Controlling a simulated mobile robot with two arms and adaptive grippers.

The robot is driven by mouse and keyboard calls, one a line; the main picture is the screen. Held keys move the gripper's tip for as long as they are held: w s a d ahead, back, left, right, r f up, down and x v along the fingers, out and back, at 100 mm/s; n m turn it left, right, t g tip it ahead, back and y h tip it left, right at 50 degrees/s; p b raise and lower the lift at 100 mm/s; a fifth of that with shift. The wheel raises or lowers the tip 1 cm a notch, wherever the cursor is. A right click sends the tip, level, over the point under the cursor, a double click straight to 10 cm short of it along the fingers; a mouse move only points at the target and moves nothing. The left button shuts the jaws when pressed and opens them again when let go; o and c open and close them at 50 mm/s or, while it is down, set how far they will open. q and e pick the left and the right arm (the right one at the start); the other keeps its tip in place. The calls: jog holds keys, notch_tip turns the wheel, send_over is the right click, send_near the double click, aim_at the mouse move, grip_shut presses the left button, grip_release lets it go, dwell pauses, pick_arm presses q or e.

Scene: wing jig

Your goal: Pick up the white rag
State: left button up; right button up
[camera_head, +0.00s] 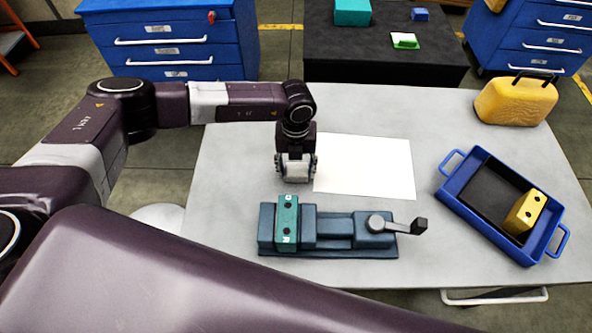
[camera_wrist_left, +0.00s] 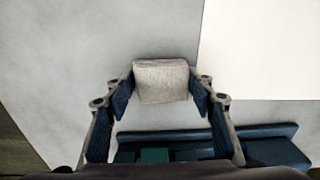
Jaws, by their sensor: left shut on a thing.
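The white rag (camera_wrist_left: 162,82) is a small pale, folded block between the two fingers of my left gripper (camera_wrist_left: 160,95) in the left wrist view. In the head view my left gripper (camera_head: 296,172) points down over the grey table, just behind the vise and beside the left edge of the white sheet. The rag (camera_head: 295,168) shows there between the fingers. The gripper is shut on it. I cannot tell whether the rag touches the table. My right gripper is not in view.
A blue-grey vise (camera_head: 335,232) with a teal block (camera_head: 287,222) stands in front of my left gripper. A white sheet (camera_head: 366,166) lies to the right. A blue tray (camera_head: 472,211) holds a yellow block (camera_head: 525,211). A yellow case (camera_head: 514,101) stands at the back right.

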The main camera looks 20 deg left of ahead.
aim_at(296, 169)
pick_arm(q)
notch_tip(296, 169, up, 19)
jog(key=b, duration=0.4)
jog(key=shift+r+b, duration=0.2)
jog(key=shift+b, duration=0.1)
jog(key=o, duration=0.5)
jog(key=shift+c, duration=0.2)
jog(key=c, duration=0.3)
